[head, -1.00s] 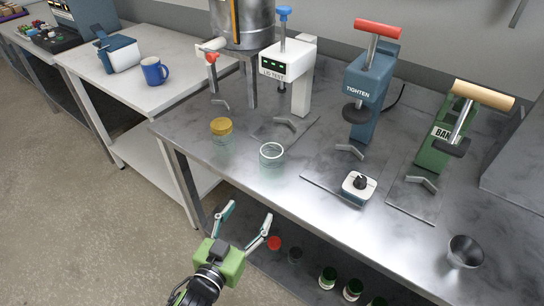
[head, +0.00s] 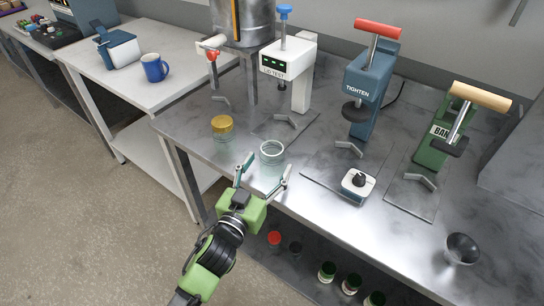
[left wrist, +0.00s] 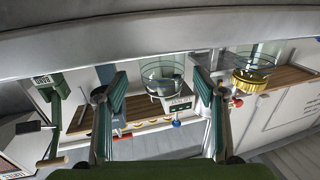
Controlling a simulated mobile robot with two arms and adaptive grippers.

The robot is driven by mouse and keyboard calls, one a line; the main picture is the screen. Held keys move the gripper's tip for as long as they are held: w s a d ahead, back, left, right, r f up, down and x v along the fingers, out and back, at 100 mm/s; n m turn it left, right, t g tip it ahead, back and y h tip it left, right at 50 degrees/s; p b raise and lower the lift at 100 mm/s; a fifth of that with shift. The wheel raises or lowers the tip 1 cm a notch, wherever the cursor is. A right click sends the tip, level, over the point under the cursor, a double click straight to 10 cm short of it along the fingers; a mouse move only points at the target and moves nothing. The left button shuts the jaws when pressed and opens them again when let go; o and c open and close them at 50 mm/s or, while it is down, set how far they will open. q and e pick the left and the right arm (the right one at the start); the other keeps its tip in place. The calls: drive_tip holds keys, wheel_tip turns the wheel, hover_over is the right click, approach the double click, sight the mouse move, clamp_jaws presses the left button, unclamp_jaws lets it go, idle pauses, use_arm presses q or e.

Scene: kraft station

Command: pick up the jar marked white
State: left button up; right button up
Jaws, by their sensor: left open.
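An open clear glass jar (head: 272,154) with a pale rim stands upright near the front edge of the metal bench. I can read no marking on it. A second glass jar with a gold lid (head: 222,127) stands to its left, apart from it. My left gripper (head: 264,176) is open and empty at the bench's front edge, just in front of the open jar, its fingers pointing toward it. In the left wrist view the open jar (left wrist: 162,72) shows between and beyond the two fingers (left wrist: 158,92), and the gold-lidded jar (left wrist: 254,76) is off to the right.
Behind the jars stand a white test press (head: 288,62), a blue tighten press (head: 370,85) and a green press (head: 440,135). Several jars stand on the lower shelf.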

sight(276, 148)
use_arm(q)
drive_tip(key=x, duration=0.4)
drive_tip(key=shift+w+r+p, duration=0.1)
drive_tip(key=shift+w+p, duration=0.15)
drive_tip(key=shift+p, duration=0.15)
drive_tip(key=shift+a, duration=0.1)
drive_tip(key=c, duration=1.3)
drive_tip(key=shift+r, duration=0.1)
